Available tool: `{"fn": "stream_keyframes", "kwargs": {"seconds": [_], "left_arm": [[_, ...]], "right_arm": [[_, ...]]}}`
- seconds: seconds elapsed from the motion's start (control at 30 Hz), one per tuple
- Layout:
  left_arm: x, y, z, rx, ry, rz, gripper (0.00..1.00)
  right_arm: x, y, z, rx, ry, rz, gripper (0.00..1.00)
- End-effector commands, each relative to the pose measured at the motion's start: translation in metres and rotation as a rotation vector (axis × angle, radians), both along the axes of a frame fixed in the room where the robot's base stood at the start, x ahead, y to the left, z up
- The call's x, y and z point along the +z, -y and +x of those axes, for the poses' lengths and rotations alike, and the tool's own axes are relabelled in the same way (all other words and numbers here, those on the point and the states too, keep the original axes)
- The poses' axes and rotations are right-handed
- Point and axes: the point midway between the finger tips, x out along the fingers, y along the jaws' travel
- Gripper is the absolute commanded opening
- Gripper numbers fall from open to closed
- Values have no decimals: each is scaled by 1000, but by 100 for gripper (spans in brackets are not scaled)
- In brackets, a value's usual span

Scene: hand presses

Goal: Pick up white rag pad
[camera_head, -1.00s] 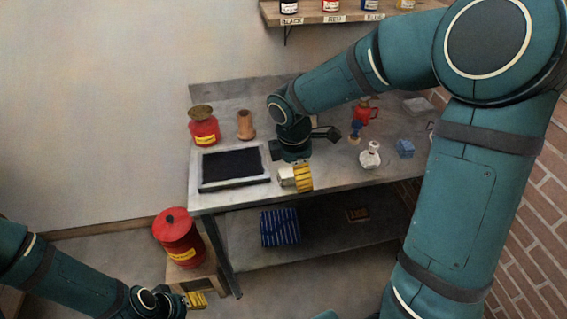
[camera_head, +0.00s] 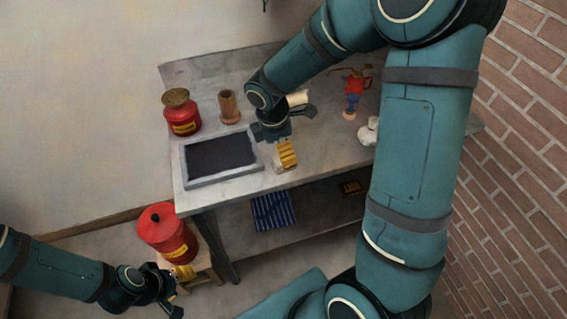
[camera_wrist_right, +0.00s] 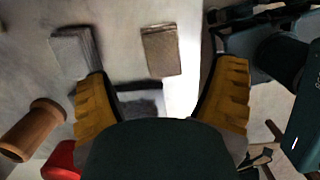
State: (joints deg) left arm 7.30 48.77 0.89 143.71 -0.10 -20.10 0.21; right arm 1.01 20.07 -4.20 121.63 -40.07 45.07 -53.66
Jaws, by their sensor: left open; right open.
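The white rag pad (camera_head: 369,131) is a lumpy white bundle on the right part of the table in the head view. My right upper arm hides part of it. My right gripper (camera_head: 286,156) is above the table's front edge, left of the pad and apart from it. In the right wrist view its yellow fingers (camera_wrist_right: 162,95) are wide apart with nothing held between them. I cannot make out the pad in that view. My left gripper (camera_head: 182,272) is low at the left, beside the red can on the stool, open and away from the table.
A striped blue cloth (camera_head: 272,211) is on the lower shelf. A larger red can (camera_head: 166,233) stands left.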

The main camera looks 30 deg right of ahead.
Motion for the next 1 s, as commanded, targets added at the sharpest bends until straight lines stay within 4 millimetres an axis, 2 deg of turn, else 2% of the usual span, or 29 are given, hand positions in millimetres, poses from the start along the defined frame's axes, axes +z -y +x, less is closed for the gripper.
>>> {"fn": "stream_keyframes", "kwargs": {"seconds": [0.27,0.53,0.8,0.87,1.0], "left_arm": [[-6,0,1,0,3,0,47],[-21,0,4,3,10,1,47],[-20,-1,4,2,11,2,47],[-20,0,4,3,11,1,47],[-20,0,4,3,11,1,47]], "right_arm": [[-17,2,-1,0,-1,0,85],[-55,6,-3,0,-2,-1,85],[-57,7,-3,-1,1,1,85],[-57,7,-2,-1,1,1,67],[-57,7,-2,0,1,1,18]]}}
